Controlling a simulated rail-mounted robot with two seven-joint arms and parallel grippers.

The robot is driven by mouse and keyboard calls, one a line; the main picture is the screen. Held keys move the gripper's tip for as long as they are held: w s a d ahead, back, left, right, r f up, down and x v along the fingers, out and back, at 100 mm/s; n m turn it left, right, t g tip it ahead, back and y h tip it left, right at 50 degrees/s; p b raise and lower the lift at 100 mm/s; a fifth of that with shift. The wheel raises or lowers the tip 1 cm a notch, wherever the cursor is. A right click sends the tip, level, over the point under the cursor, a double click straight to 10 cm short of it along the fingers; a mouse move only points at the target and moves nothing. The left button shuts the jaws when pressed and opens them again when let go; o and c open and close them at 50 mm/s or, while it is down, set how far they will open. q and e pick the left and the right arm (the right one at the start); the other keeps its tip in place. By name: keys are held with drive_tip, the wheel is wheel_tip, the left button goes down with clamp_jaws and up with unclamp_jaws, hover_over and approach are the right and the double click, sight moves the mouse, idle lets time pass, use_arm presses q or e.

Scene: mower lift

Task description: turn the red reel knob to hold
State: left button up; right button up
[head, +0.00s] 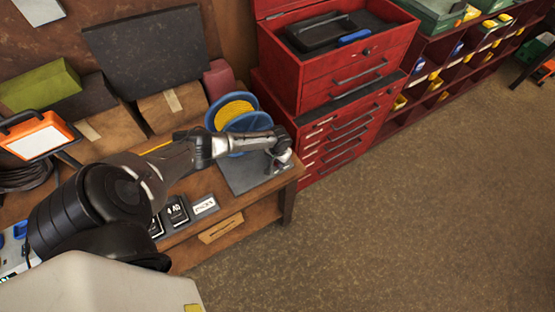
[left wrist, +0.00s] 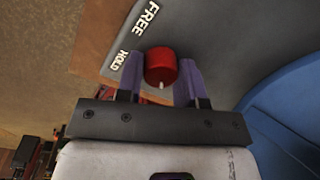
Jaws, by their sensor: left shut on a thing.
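The red reel knob (left wrist: 160,66) shows in the left wrist view between the two purple-grey fingers of my left gripper (left wrist: 161,80), which is shut on it. A small white mark on the knob points toward the gripper's palm. The white words FREE (left wrist: 145,18) and HOLD (left wrist: 122,61) stand on the grey plate (left wrist: 200,30) to the left of the knob. In the head view my left gripper (head: 281,158) is low over the grey plate (head: 240,176) at the bench's right end; the knob is hidden there. My right gripper is not in view.
The blue reel (head: 250,125) with yellow cord stands right beside the gripper and behind my forearm. A red tool chest (head: 335,85) stands to the right of the wooden bench. Black labelled cases (head: 176,211) lie near the bench's front edge. The floor at right is clear.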

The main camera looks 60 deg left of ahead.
use_arm(q)
drive_tip(key=m, duration=0.3)
drive_tip(key=shift+m, duration=1.3)
drive_tip(key=o, duration=0.9)
drive_tip(key=shift+r, duration=0.1)
drive_tip(key=r, duration=1.3)
drive_tip(key=shift+d+r+p, duration=0.3)
drive_tip(key=shift+r+p, duration=0.05)
drive_tip(key=shift+p, duration=0.05)
drive_tip(key=shift+s+m, duration=0.15)
drive_tip(key=shift+m, duration=0.25)
